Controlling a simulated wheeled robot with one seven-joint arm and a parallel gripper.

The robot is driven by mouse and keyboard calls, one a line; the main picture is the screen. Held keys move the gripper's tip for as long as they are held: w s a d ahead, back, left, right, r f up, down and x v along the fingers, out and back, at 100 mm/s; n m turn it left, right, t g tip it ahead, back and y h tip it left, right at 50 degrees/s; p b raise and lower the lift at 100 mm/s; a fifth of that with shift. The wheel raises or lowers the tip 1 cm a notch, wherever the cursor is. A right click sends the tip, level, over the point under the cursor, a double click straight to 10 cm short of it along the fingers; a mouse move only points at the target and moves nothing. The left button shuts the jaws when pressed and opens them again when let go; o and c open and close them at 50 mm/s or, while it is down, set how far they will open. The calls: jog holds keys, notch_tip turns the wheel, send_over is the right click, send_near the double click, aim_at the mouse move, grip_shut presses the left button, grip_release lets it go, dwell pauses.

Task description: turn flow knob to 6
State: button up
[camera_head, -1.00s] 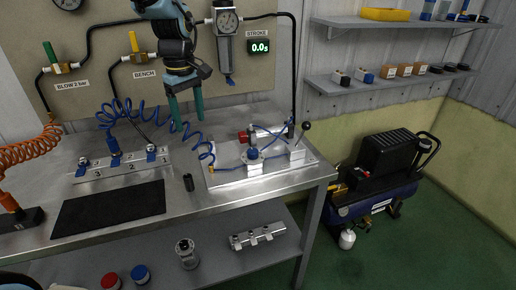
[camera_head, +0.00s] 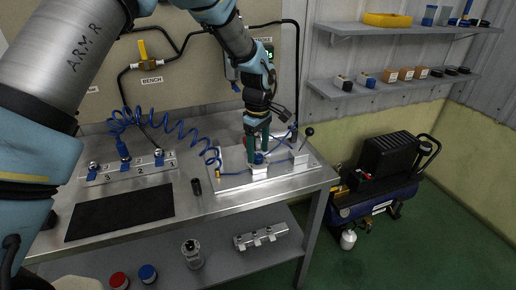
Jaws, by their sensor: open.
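A flat metal plate (camera_head: 225,181) lies at the right end of the bench. On it stands a small pale block (camera_head: 259,173) with a blue knob (camera_head: 260,158) on top, which I take for the flow knob. My gripper (camera_head: 257,157) points down over this block, with its dark green fingers apart, one on each side of the knob. The fingers hide much of the knob. I cannot tell whether they touch it, and its scale and setting are too small to read.
A black-knobbed lever (camera_head: 309,132) stands right of the block. A coiled blue hose (camera_head: 187,130) runs in from the left. A black cylinder (camera_head: 196,187) stands left of the plate. A black mat (camera_head: 120,213) lies at the front left. My arm covers much of the left wall.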

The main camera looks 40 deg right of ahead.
jog(key=shift+f, duration=0.7)
grip_shut()
